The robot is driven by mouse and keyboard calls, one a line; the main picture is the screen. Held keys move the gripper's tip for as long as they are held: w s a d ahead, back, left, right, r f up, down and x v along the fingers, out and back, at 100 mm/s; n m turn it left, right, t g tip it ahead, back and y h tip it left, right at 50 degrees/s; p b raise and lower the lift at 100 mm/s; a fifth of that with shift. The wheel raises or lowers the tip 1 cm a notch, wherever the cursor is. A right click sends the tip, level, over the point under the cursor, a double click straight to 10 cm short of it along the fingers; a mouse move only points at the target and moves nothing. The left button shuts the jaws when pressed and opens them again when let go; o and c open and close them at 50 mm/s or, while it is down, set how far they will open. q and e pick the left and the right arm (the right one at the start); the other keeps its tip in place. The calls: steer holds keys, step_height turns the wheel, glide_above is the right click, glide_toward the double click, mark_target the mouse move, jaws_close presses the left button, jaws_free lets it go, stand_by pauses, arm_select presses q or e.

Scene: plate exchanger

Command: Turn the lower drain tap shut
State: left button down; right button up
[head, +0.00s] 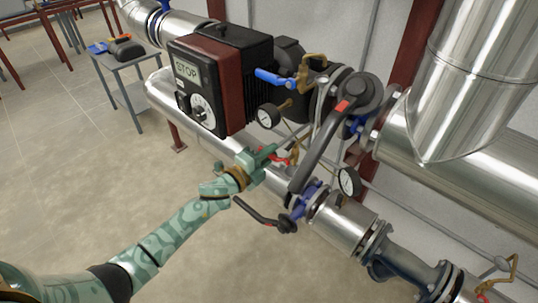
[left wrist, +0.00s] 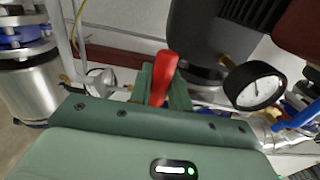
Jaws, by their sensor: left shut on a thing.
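The lower drain tap has a small red lever (head: 281,160) and a brass body (head: 294,154), low beside the silver pipe in the head view. My left gripper (head: 272,156) is at the lever. In the left wrist view the red lever (left wrist: 162,80) stands between the two green fingers of my left gripper (left wrist: 165,92), which are shut on it. My right gripper is in neither view.
A black lever (head: 255,212) and a large grey-black lever (head: 322,145) stand close to my left gripper. Round gauges (head: 268,116) (head: 348,182) and a pump box marked STOP (head: 190,72) are near. The floor on the left is free, with a small table (head: 135,60) behind.

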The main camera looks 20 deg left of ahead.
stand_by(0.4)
arm_select(q)
steer(key=c, duration=1.3)
jaws_free()
steer(key=shift+s, duration=0.1)
steer(key=p+v, duration=0.3)
steer(key=v, duration=1.3)
steer(key=shift+s, duration=0.1)
